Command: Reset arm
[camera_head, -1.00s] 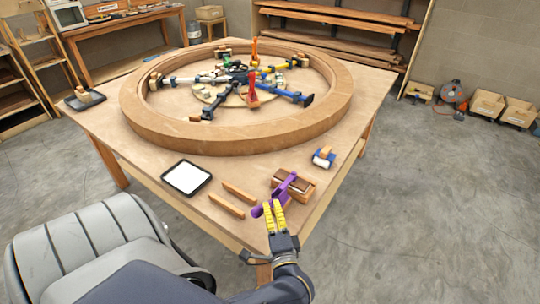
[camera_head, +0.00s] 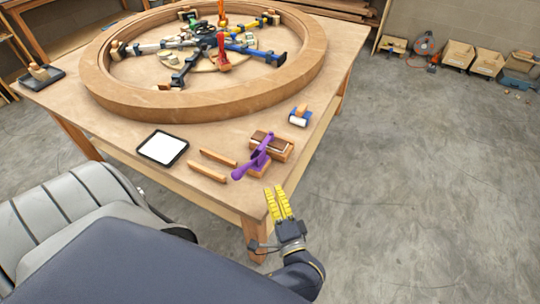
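My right gripper is out of view.
The wooden table (camera_head: 208,205) carries a large bent wooden ring (camera_head: 200,110) with several clamps inside. A black-rimmed white tray (camera_head: 162,147), two wooden strips (camera_head: 208,172) and a blue-and-white roller (camera_head: 299,117) lie in front. The concrete floor (camera_head: 430,190) to the right is clear.

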